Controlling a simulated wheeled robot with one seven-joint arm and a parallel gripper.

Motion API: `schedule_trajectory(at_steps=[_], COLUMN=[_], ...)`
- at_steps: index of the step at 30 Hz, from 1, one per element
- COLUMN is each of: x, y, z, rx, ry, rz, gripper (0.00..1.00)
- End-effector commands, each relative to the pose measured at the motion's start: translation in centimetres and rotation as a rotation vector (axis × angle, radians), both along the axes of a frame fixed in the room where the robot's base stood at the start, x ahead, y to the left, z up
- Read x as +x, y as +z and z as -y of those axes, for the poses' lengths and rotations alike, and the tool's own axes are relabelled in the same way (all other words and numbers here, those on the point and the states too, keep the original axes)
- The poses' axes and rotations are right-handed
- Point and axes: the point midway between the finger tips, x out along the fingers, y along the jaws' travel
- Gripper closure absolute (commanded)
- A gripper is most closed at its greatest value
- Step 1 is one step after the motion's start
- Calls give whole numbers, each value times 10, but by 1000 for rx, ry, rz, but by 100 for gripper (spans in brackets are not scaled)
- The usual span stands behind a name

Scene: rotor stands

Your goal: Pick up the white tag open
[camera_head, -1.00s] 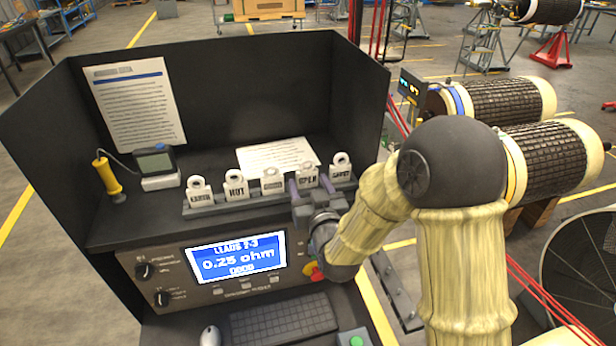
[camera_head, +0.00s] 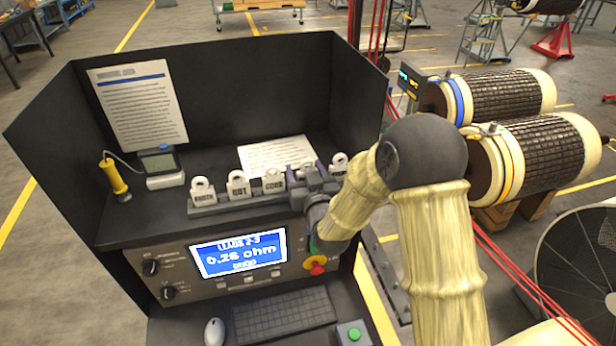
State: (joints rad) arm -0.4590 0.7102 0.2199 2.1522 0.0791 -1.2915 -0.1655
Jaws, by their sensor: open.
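A row of white tags with ring tops stands in a dark rack (camera_head: 232,203) on the bench shelf. The readable ones are HOT (camera_head: 238,187) and GOOD (camera_head: 273,184). The white open tag (camera_head: 306,168) is fourth from the left. Only its upper part shows; its lettering is hidden by my gripper. My gripper (camera_head: 305,175) is open at this tag, with one finger on each side of it. I cannot tell whether the fingers touch it. The rightmost tag (camera_head: 339,163) stands just right of my gripper, close to my wrist.
Dark side panels enclose the shelf. A white paper (camera_head: 270,156) lies behind the rack. A small meter (camera_head: 160,165) and a yellow-handled probe (camera_head: 115,178) are at left. The lit screen (camera_head: 240,255), keyboard (camera_head: 283,315) and red knob (camera_head: 316,265) are below in front.

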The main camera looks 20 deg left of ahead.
Motion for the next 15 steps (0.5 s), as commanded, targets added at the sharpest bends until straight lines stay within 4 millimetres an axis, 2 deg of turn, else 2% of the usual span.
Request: schedule_trajectory(at_steps=[2,6,15], x=[0,0,0], y=[0,0,1], z=[0,0,0], rx=[0,0,1], ry=[0,0,0], rz=[0,0,1], gripper=[42,66,66])
